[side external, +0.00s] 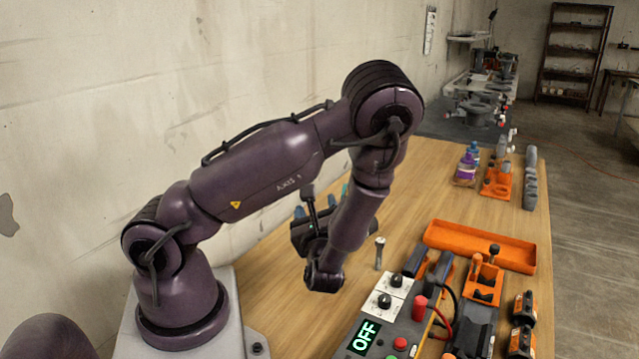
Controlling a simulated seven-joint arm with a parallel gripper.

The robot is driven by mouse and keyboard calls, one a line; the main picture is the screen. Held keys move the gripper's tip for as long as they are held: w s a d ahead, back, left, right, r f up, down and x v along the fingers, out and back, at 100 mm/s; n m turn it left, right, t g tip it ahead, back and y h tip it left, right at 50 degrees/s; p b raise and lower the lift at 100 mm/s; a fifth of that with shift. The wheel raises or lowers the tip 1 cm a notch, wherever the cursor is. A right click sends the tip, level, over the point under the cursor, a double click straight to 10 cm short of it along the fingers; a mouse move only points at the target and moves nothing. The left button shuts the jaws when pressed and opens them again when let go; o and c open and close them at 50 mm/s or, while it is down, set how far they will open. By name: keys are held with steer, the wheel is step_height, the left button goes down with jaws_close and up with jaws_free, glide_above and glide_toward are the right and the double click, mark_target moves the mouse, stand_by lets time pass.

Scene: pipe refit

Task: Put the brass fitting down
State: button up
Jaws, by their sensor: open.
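My gripper (309,232) is a dark shape at the end of my purple arm, over the left part of the wooden workbench. My own forearm and wrist partly cover it, and its fingertips are hard to make out. It is open, and I see nothing held in it. I cannot pick out a brass fitting with certainty. A small upright metal post with a pale top (379,253) stands on the bench just right of my wrist, apart from it.
A control box (378,333) reading OFF stands at the front. An orange tray (480,246) lies to the right, with orange holders (484,279) before it. Bottles (467,165) and grey pipe pieces (531,180) stand farther back. Bare wood lies between.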

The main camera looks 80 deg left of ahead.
steer(key=s+d+r+n+g+h, duration=0.55)
steer(key=n+g+h, duration=0.3)
steer(key=n, duration=0.35)
steer(key=d+r+n+t+h, duration=0.3)
steer(key=d+r+t+h, duration=0.7)
steer(key=d, duration=0.3)
steer(key=shift+w+r+n, duration=0.35)
steer(key=shift+r+n, duration=0.05)
steer(key=shift+r, duration=0.2)
